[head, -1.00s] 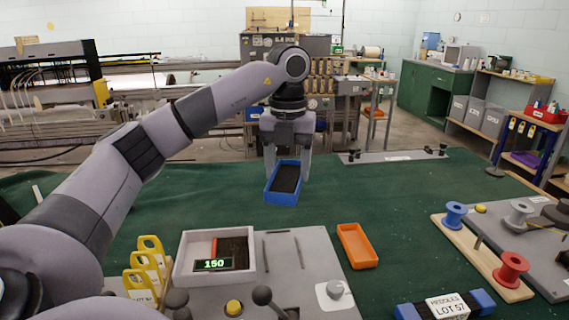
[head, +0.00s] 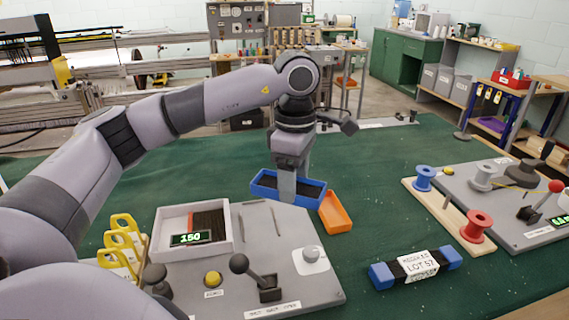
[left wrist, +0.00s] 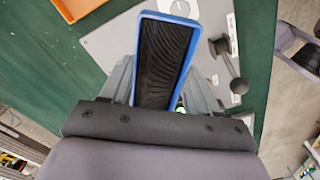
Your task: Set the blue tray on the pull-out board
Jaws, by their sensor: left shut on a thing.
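The blue tray (head: 262,190) is a long open box holding dark strands. My left gripper (head: 288,186) is shut on it, with a finger across its near long side in the head view. The tray is at the far edge of the grey panel (head: 275,238), beside the orange tray. Whether it touches anything below, I cannot tell. In the left wrist view the blue tray (left wrist: 189,58) is between the fingers of my left gripper (left wrist: 163,88), over the grey panel. I cannot make out which surface is the pull-out board. My right gripper is not in view.
An orange tray (head: 336,212) lies right next to the blue one. A white bin (head: 165,225), yellow tags (head: 122,235) and a lever (head: 262,282) stand on or by the panel. A labelled bundle (head: 415,268) and a spool rack (head: 450,215) are to the right. Green cloth is free behind.

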